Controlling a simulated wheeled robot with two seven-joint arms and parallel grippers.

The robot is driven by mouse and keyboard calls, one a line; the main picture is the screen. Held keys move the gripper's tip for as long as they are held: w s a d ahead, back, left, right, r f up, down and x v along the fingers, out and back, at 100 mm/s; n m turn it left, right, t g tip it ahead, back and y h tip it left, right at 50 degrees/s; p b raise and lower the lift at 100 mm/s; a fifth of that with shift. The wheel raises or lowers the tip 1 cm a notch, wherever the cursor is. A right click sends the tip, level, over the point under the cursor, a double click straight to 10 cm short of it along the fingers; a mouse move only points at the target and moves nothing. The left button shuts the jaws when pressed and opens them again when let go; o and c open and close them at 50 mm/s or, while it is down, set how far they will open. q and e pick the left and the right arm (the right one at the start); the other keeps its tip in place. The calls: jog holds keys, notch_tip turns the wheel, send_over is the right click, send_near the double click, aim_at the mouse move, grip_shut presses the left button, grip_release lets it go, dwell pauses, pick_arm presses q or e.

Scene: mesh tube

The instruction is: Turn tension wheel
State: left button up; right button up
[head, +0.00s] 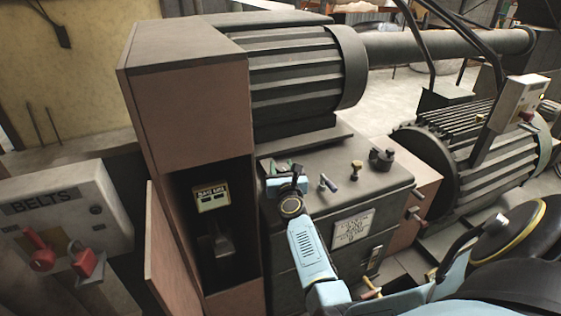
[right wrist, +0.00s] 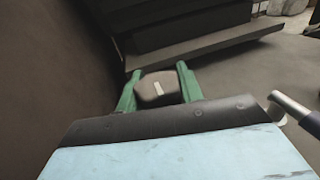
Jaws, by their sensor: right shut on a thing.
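A dark rounded knob with a pale mark, which looks like the tension wheel (right wrist: 150,92), sits between the green fingers of my right gripper (right wrist: 157,82) in the right wrist view. The fingers are closed on its two sides. In the head view my right gripper (head: 286,171) reaches over the top of the dark machine cabinet (head: 395,185), near its left back corner. There the light blue gripper and wrist mostly hide the knob. My left gripper is not in view.
A small lever (head: 328,184), a brass knob (head: 356,168) and a dark round fitting (head: 382,158) stand right of the gripper. A ribbed motor (head: 300,75) rises behind, beside a tall brown housing (head: 190,120). A BELTS box with red switches (head: 60,215) is at left.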

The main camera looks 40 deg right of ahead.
jog(key=shift+m+g+h, duration=0.6)
jog(key=shift+m+h, duration=0.1)
jog(key=shift+h, duration=0.2)
jog(key=shift+s+d+m+g+h+b, duration=0.15)
jog(key=shift+m+g+h+b, duration=0.6)
jog(key=shift+g+h, duration=0.25)
jog(key=shift+m, duration=0.25)
jog(key=o, duration=1)
notch_tip(320, 180, up, 10)
jog(key=p, duration=0.5)
